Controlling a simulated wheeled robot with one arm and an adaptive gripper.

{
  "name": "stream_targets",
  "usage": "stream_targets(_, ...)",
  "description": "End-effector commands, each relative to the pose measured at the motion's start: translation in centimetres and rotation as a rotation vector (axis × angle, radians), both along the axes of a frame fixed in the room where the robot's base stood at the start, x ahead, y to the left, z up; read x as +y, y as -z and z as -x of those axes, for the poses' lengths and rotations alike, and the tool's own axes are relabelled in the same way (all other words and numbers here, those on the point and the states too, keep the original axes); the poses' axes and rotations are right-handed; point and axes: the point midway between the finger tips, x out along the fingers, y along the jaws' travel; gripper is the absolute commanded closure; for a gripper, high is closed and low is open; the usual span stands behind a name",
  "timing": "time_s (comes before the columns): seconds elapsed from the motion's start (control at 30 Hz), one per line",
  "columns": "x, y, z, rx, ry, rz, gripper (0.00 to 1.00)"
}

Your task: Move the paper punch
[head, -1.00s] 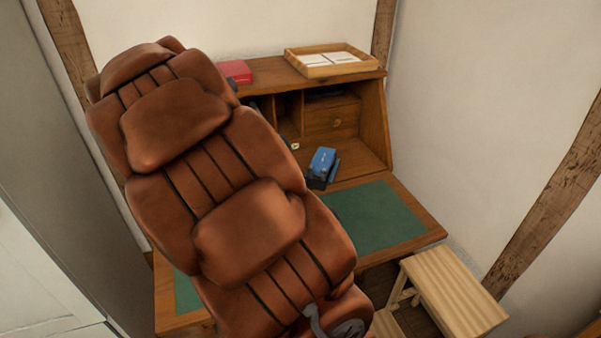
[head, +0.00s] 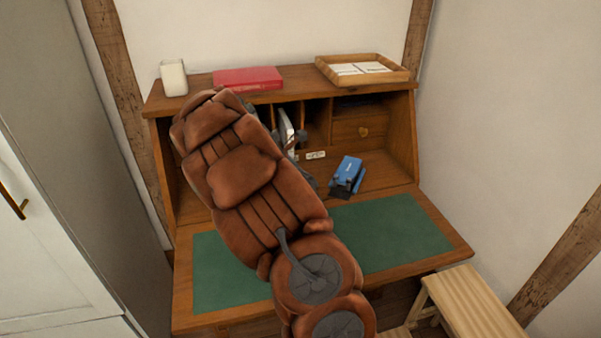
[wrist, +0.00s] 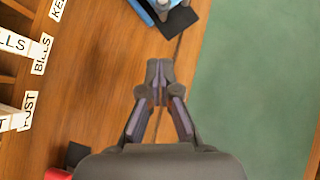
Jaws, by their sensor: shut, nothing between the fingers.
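The paper punch, blue with a dark base, sits on the wooden desk (head: 447,247) just behind the green writing mat (head: 395,232), right of my arm in the head view (head: 347,172). In the wrist view only part of the punch (wrist: 185,22) shows, at the top edge. My gripper (wrist: 160,72) is shut and empty. Its fingertips point toward the punch and are apart from it in the picture. My brown-covered arm hides most of the gripper in the head view.
Labelled compartments (wrist: 18,42) line the left of the wrist view. A red object (wrist: 58,174) is at its lower left. A red box (head: 248,79), a wooden tray (head: 400,75) and a white cup (head: 173,77) stand on the desk's top shelf. A stool (head: 470,300) stands front right.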

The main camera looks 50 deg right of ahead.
Motion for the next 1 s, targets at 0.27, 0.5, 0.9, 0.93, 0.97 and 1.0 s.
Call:
stream_targets(0.27, -3.4, 3.6, 1.3, 0.005, 0.005, -0.001, 1.0)
stream_targets(0.5, -6.1, 3.7, 2.0, 0.001, 0.002, 0.0, 1.0)
stream_targets(0.9, -7.4, 3.8, 2.3, 0.001, 0.001, -0.001, 1.0)
stream_targets(0.93, -7.3, 3.8, 2.4, 0.001, 0.001, -0.001, 1.0)
stream_targets(0.97, -7.3, 3.8, 2.3, 0.001, 0.001, -0.001, 1.0)
stream_targets(1.0, -7.3, 3.8, 2.3, 0.001, 0.001, -0.001, 1.0)
